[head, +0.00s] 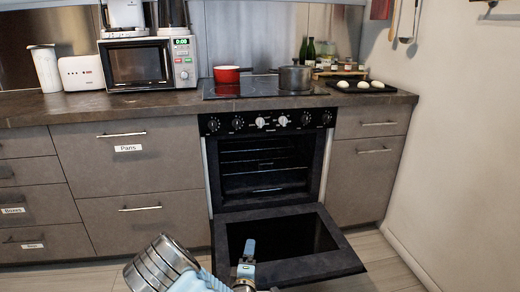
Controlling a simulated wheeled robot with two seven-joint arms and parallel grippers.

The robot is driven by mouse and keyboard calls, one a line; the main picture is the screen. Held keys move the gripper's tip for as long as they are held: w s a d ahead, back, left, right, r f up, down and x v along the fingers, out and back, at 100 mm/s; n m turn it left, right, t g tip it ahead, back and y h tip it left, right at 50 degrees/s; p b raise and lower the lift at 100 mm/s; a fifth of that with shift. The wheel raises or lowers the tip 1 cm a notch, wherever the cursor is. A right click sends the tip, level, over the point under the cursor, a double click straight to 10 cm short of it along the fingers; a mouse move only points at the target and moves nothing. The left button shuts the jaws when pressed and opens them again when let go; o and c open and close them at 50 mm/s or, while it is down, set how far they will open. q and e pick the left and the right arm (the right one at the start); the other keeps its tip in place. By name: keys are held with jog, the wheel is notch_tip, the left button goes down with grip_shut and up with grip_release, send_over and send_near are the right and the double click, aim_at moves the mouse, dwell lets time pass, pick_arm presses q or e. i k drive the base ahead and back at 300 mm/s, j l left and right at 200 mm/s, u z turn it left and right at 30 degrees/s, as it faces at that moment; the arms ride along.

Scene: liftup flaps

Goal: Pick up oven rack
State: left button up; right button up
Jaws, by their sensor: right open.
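The oven (265,122) stands open, its door (285,248) folded down flat in front. Oven racks show inside the dark cavity: an upper rack (255,150) and a lower rack (265,190). Both appear to lie level inside. My right gripper (246,267) is at the bottom of the head view, over the near left part of the lowered door. It is open, with nothing seen between its fingers, and is apart from the racks. My left gripper is not in view.
Drawers and cabinets (128,175) flank the oven, all shut. A red pan (227,74) and a grey pot (295,77) stand on the cooktop. A microwave (149,64) is on the counter at left. A white wall (450,150) bounds the right side.

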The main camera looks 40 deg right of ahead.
aim_at(269, 161)
jog(key=i+l, duration=0.35)
jog(key=l, duration=0.15)
jog(key=i+l, duration=0.3)
jog(key=l, duration=0.2)
jog(key=i+l, duration=0.35)
jog(key=l, duration=0.1)
